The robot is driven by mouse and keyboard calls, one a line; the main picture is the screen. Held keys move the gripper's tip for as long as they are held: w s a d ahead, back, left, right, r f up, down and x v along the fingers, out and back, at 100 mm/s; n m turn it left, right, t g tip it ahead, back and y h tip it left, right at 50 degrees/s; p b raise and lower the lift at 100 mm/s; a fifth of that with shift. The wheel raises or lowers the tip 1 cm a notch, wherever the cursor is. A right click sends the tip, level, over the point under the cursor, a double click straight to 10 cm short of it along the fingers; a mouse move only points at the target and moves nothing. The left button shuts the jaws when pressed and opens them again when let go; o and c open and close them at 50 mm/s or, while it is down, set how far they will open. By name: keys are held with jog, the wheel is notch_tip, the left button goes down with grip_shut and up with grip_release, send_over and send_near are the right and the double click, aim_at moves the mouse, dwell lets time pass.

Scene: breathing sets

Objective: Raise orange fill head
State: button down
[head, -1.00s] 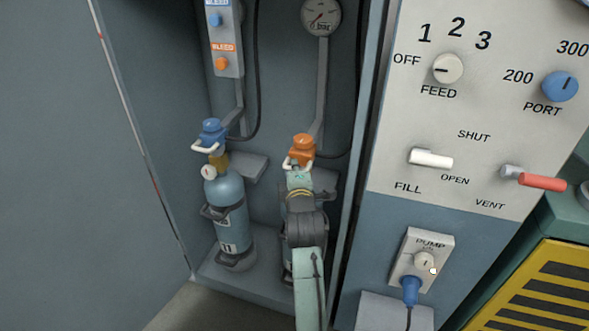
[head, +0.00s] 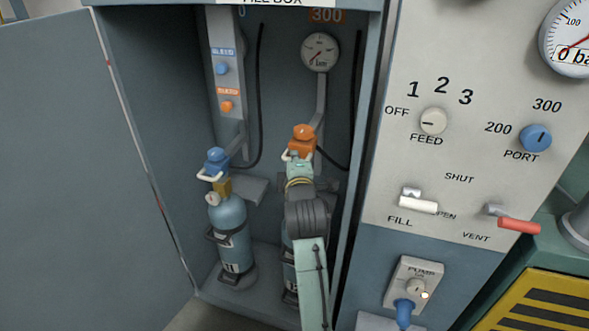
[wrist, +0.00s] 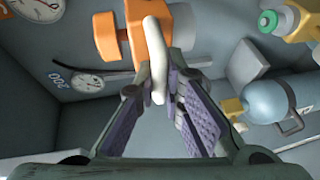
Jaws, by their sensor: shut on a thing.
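The orange fill head (head: 302,141) is inside the fill box at the right, above the right cylinder (head: 289,262), which my arm mostly hides. My gripper (head: 299,165) is at its front. In the wrist view my gripper (wrist: 165,95) has its two pads on either side of the head's white handle (wrist: 157,55), shut on it. The orange body (wrist: 118,36) is just beyond the fingertips. A blue cylinder (wrist: 280,98) with a brass valve lies to the right there, apart from the head.
The blue fill head (head: 216,160) sits on the left cylinder (head: 230,220). The box's open door (head: 70,170) is at left. The control panel (head: 460,60) with feed and port knobs and fill and vent levers is close at right. Gauges and hoses are behind.

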jog(key=shift+r, duration=0.5)
jog(key=c, duration=1.9)
grip_release()
jog(key=shift+c, duration=0.2)
jog(key=shift+o, duration=1.4)
jog(key=shift+f, duration=0.2)
jog(key=shift+s, duration=0.1)
jog(key=s+r, duration=0.1)
jog(key=s, duration=0.6)
jog(key=shift+d+r, duration=0.2)
jog(key=shift+d, duration=0.1)
